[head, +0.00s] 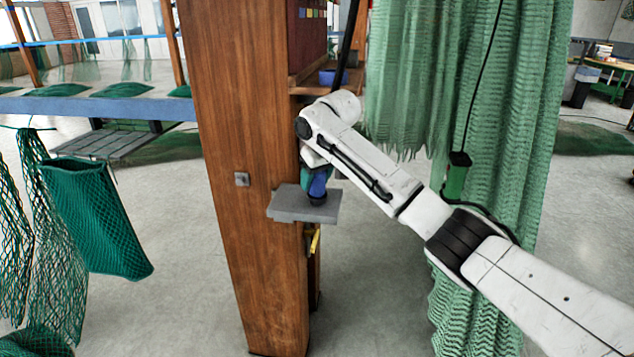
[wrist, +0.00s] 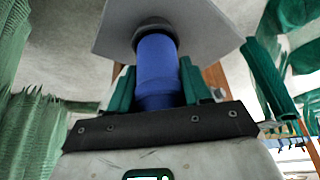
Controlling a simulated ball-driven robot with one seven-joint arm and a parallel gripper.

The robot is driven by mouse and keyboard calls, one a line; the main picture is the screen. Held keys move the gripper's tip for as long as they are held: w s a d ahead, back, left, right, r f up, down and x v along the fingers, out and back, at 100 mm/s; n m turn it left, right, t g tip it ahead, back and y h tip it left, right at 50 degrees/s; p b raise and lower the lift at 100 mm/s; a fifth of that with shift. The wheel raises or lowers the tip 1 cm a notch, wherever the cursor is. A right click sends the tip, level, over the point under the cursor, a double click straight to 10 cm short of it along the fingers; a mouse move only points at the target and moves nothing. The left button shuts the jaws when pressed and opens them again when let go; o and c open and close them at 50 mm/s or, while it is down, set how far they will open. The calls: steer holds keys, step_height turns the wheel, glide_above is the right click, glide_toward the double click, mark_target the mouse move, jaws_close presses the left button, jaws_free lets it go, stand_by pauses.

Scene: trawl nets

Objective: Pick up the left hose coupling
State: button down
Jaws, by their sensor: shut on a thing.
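The hose coupling (head: 318,186) is a blue cylinder with a black collar, at the small grey shelf (head: 290,205) on the wooden post. My gripper (head: 316,176) is at the coupling, partly hidden by my wrist. In the wrist view my gripper (wrist: 158,88) has its green fingers on both sides of the blue coupling (wrist: 157,62), shut on it. The black collar points away from my palm, towards the grey shelf (wrist: 200,22). I cannot tell whether the collar touches the shelf or is just above it. No second coupling can be made out.
The wooden post (head: 240,150) stands close left of my gripper. Green netting (head: 500,130) hangs to the right, behind my arm. A green box on a cable (head: 457,178) hangs near my forearm. A blue container (head: 333,77) sits on a wooden ledge above.

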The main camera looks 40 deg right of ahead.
steer(key=shift+r, duration=0.2)
steer(key=shift+r, duration=0.25)
step_height(320, 180, up, 2)
steer(key=shift+w+b, duration=0.1)
steer(key=shift+b, duration=0.45)
steer(key=s+a+r+p, duration=0.1)
steer(key=s+a+r, duration=0.3)
steer(key=s+r, duration=0.6)
steer(key=s, duration=0.3)
steer(key=shift+s, duration=0.25)
